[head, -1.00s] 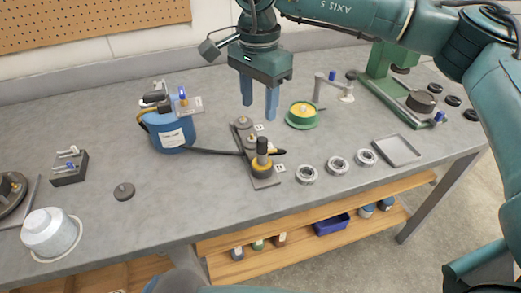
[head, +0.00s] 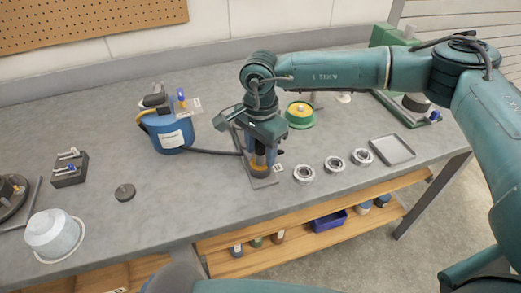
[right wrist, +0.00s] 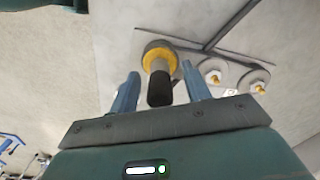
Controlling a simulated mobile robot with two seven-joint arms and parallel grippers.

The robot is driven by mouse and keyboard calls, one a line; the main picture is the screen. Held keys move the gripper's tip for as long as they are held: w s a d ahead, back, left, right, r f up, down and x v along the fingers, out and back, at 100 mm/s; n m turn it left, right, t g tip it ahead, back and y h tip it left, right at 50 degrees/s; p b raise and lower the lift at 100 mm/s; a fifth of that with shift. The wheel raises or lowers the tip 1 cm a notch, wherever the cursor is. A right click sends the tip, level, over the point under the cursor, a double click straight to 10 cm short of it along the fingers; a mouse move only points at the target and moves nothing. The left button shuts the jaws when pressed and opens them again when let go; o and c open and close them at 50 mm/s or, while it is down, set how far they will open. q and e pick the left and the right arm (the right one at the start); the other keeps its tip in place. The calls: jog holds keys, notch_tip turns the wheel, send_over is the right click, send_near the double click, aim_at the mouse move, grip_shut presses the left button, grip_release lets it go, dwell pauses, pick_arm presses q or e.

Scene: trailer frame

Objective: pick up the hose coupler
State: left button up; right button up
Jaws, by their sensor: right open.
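The hose coupler, with a black grip and a yellow collar, shows in the right wrist view (right wrist: 160,88) and partly in the head view (head: 258,171). It stands on a dark flat plate (head: 262,183) on the grey bench. My right gripper (head: 261,158) is over it, pointing down. In the right wrist view its blue fingers (right wrist: 160,72) are open, one on each side of the black grip, with visible gaps. In the head view the gripper hides most of the coupler. My left gripper is not in view.
A blue canister (head: 172,137) stands left of the plate, with a dark hose (head: 213,152) running toward it. A green and yellow round part (head: 300,115) is behind right. Several metal rings (head: 334,164) and a square tray (head: 391,150) lie to the right.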

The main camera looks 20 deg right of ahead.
jog(key=shift+c, duration=0.5)
grip_shut()
jog(key=shift+r, duration=0.1)
notch_tip(320, 180, up, 10)
jog(key=shift+r+b, duration=0.1)
jog(key=shift+b, duration=0.3)
jog(key=shift+r+p, duration=0.75)
jog(key=shift+r, duration=0.65)
jog(key=shift+f, duration=0.1)
